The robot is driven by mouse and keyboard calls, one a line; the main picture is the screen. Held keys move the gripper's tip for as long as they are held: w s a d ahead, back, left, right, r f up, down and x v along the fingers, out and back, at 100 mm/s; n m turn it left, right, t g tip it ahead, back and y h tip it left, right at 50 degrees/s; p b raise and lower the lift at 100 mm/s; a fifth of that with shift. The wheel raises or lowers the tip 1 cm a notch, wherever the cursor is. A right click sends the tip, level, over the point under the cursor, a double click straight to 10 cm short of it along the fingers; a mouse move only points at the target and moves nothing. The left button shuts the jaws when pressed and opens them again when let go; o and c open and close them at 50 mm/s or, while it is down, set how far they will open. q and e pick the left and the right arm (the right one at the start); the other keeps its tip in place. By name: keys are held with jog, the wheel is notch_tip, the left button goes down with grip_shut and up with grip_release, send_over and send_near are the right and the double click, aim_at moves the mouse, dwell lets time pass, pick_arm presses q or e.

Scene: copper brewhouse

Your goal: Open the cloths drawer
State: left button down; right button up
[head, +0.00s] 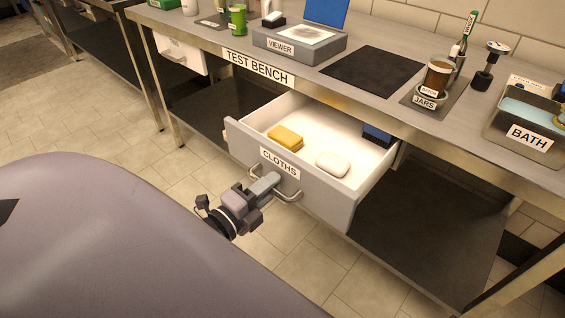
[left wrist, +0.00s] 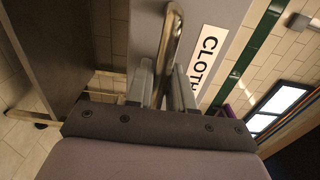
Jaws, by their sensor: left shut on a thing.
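The cloths drawer (head: 326,197) is pulled well out from under the test bench, with its label facing me. Inside it lie a yellow sponge (head: 286,138), a white rounded bar (head: 333,163) and a dark blue brush-like thing (head: 377,135). My left gripper (head: 264,187) is at the drawer's front, shut on the metal bar handle (head: 290,196). In the left wrist view the handle (left wrist: 172,40) runs between the two fingers (left wrist: 163,88), beside the label. My right gripper is not in view.
The test bench (head: 205,38) carries a viewer box (head: 300,46), a black mat (head: 372,72), a brown jar (head: 437,77) and a bath tray (head: 527,135). A dark lower shelf (head: 430,222) lies below. The floor before the bench is clear.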

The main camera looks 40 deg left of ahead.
pick_arm(q)
jog(key=shift+s+a+p, duration=0.1)
jog(key=shift+s+p, duration=0.2)
jog(key=shift+s, duration=1.05)
jog(key=c, duration=1.1)
grip_release()
jog(key=shift+s+a, duration=0.15)
jog(key=shift+s, duration=1.65)
jog(key=shift+s+a, duration=0.15)
jog(key=shift+s, duration=1.65)
